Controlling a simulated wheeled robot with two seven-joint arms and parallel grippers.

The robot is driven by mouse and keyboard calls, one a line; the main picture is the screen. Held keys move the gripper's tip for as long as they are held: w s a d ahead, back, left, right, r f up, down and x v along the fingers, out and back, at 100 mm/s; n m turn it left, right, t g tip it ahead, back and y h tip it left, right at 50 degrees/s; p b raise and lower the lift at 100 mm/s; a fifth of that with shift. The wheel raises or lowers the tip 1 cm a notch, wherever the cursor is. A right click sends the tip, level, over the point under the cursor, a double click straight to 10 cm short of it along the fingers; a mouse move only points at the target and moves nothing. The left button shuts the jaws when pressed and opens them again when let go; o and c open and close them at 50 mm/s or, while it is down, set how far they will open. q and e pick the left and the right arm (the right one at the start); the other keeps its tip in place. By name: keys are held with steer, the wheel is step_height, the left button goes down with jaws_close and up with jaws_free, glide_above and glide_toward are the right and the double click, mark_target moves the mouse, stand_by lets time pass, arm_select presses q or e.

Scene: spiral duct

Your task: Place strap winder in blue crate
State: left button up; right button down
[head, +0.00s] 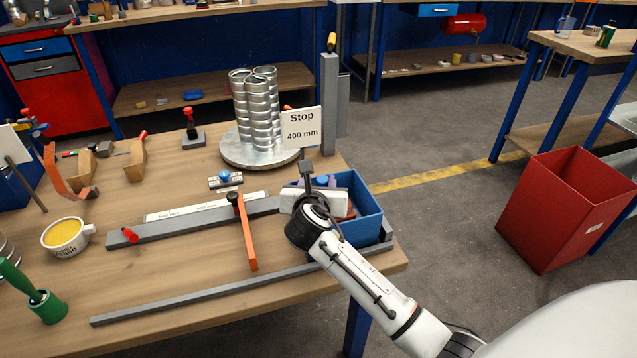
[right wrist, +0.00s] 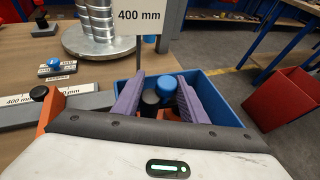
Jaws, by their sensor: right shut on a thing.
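The blue crate (head: 368,222) stands at the right end of the workbench; it also shows in the right wrist view (right wrist: 232,98). My right gripper (head: 322,183) is over the crate, with its purple fingers (right wrist: 172,95) pointing down into it. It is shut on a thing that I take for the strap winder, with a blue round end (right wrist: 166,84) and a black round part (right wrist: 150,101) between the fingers. The fingers and the white gripper body hide much of it. I cannot tell whether it touches the crate floor. My left gripper is in neither view.
A round plate with metal duct pieces (head: 258,110) and a "Stop 400 mm" sign (head: 302,128) stand behind the crate. A grey rail (head: 185,228) with an orange lever (head: 247,235) lies left of it. A red bin (head: 565,210) stands on the floor to the right.

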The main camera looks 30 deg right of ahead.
steer(key=shift+r, duration=0.1)
steer(key=c, duration=1.1)
jaws_free()
steer(key=p+v, duration=0.1)
steer(key=v, duration=1.1)
steer(key=shift+p, duration=0.3)
